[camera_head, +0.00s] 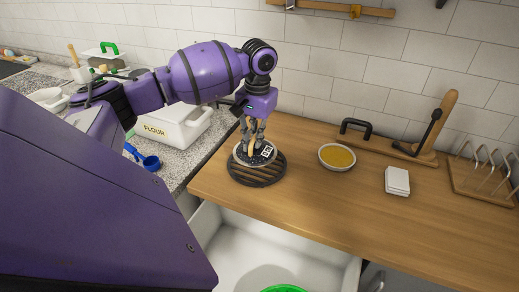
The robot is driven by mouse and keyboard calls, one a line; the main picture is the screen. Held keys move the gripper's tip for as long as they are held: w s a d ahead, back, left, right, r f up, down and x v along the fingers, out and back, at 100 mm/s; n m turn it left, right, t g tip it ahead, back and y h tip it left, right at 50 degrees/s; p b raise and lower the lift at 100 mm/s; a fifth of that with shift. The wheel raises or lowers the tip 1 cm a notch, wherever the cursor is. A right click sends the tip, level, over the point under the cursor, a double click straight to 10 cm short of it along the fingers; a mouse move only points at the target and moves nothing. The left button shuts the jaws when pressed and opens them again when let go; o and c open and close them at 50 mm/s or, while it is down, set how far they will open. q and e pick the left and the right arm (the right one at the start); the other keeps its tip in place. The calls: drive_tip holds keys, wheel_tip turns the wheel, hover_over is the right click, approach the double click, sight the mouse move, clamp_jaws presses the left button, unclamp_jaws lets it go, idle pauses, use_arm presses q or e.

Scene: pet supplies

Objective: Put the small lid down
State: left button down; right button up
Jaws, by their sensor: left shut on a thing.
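The small lid (242,156) is round, with a dark top, a pale rim and a white label. It is at the left part of the wooden counter. My left gripper (252,143) points down and is shut on the lid, around a tan part at its middle. The lid is directly over a round black slatted trivet (257,180). I cannot tell whether the lid touches the trivet. The fingers partly cover the lid. My right gripper is not in view.
Right of the trivet on the wooden counter (310,205) are a bowl of orange-yellow food (337,157), a white block (397,181) and a wooden rack (482,180). A white flour box (180,128) stands left. A white sink (270,250) lies in front.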

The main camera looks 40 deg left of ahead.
use_arm(q)
drive_tip(key=w+f, duration=0.1)
drive_tip(key=w+a+f, duration=0.1)
drive_tip(key=shift+f, duration=0.3)
drive_tip(key=f, duration=0.3)
drive_tip(key=shift+w+a+f, duration=0.15)
drive_tip(key=shift+w+f, duration=0.05)
drive_tip(key=c, duration=1.8)
unclamp_jaws()
drive_tip(key=shift+f, duration=0.1)
drive_tip(key=r, duration=1.2)
drive_tip(key=shift+d+r, duration=0.15)
drive_tip(key=shift+d, duration=0.2)
